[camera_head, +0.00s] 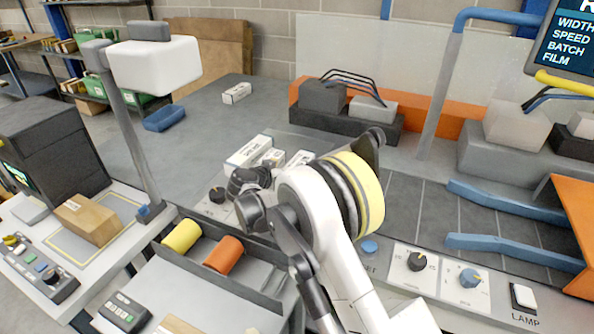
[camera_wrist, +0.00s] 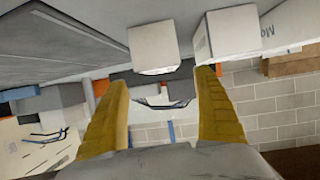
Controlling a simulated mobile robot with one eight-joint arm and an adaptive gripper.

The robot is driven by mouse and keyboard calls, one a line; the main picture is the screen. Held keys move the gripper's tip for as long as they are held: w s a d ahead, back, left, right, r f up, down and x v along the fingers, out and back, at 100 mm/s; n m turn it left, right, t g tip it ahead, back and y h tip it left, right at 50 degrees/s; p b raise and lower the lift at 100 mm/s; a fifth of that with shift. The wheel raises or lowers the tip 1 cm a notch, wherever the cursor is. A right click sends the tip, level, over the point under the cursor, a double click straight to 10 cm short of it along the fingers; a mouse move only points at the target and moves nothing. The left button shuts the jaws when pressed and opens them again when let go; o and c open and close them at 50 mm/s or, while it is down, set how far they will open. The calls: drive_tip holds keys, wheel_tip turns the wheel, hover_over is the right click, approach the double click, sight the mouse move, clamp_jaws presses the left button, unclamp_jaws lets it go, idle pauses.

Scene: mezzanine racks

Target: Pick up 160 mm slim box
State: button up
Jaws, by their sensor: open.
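Several white boxes stand close together on the grey surface beyond my gripper (camera_head: 250,180) in the head view. They are a long white box (camera_head: 246,152), a smaller box (camera_head: 273,157) and another box (camera_head: 299,158) partly hidden by my arm. I cannot tell by label which is the 160 mm slim box. In the wrist view my gripper (camera_wrist: 161,80) has its two yellow fingers spread with nothing held. A plain white box (camera_wrist: 152,44) shows ahead between the fingers. A longer printed white box (camera_wrist: 265,32) is to its right. No contact is visible.
Another white box (camera_head: 237,93) lies alone farther back. A blue item (camera_head: 164,117) lies left of it, beside a grey post with a white head (camera_head: 154,63). Orange and black fixtures (camera_head: 345,122) stand at the back. Yellow (camera_head: 182,236) and orange (camera_head: 224,254) rolls are in front.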

drive_tip(key=b+x, duration=0.3)
drive_tip(key=x, duration=0.5)
drive_tip(key=shift+r, duration=0.2)
drive_tip(key=c, duration=1.5)
drive_tip(key=shift+r, duration=0.15)
